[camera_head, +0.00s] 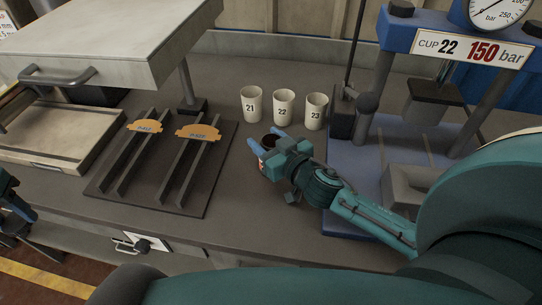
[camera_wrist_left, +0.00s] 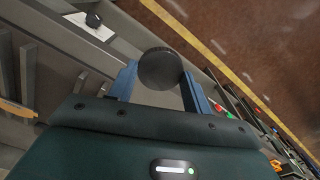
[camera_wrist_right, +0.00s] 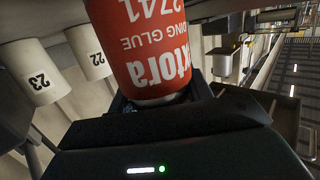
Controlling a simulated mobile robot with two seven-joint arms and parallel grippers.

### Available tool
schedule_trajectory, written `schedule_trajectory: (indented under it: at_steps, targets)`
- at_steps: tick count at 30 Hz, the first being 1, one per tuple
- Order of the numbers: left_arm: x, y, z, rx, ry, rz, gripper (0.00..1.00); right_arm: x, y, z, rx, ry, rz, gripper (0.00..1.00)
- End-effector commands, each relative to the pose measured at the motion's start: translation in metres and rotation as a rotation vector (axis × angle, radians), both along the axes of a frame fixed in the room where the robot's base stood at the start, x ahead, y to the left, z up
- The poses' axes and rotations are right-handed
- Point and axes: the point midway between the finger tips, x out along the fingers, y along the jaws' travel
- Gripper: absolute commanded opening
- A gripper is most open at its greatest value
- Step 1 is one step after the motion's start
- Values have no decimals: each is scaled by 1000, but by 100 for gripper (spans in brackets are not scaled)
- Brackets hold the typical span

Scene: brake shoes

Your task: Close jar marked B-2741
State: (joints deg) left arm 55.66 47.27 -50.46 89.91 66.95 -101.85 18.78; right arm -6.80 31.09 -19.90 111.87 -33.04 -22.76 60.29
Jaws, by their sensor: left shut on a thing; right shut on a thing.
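The jar with a red label reading "2741" and "glue" (camera_wrist_right: 150,45) fills the top of the right wrist view, upside down in that picture. My right gripper (camera_wrist_right: 158,98) is shut around it. In the head view the jar's dark open top (camera_head: 270,140) shows between the fingers of the right gripper (camera_head: 262,147), low over the bench. A round dark lid (camera_wrist_left: 159,69) is held between the two blue fingers of my left gripper (camera_wrist_left: 158,82), above the floor in front of the bench. In the head view only part of the left arm shows at the left edge; the lid is not visible there.
Cups 21 (camera_head: 251,104), 22 (camera_head: 283,107) and 23 (camera_head: 315,111) stand behind the jar. A press (camera_head: 440,60) is on the right. A dark rack (camera_head: 150,190) with two orange brake shoes (camera_head: 197,132) is on the left, beside a machine with a raised cover (camera_head: 120,40).

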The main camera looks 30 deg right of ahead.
Motion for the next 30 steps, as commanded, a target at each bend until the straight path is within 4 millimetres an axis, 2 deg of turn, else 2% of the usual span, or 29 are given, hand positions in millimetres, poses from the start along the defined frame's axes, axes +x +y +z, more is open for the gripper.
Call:
schedule_trajectory:
  at_steps: [8, 11, 22, 27, 30]
  targets:
    - [0, 0, 0, 0, 0, 0, 28, 0, 0, 2, 1, -3, 1, 17]
    - [0, 0, 2, 0, 0, 0, 28, 1, 0, 9, 0, -5, 0, 17]
    - [0, 0, 14, 0, 0, 0, 28, 1, 0, 78, -1, -8, 2, 17]
    - [0, 0, 15, 0, 0, 0, 28, 1, 0, 98, -1, -6, 1, 17]
    - [0, 0, 16, 0, 0, 0, 28, 0, 0, 101, 0, -3, 1, 17]
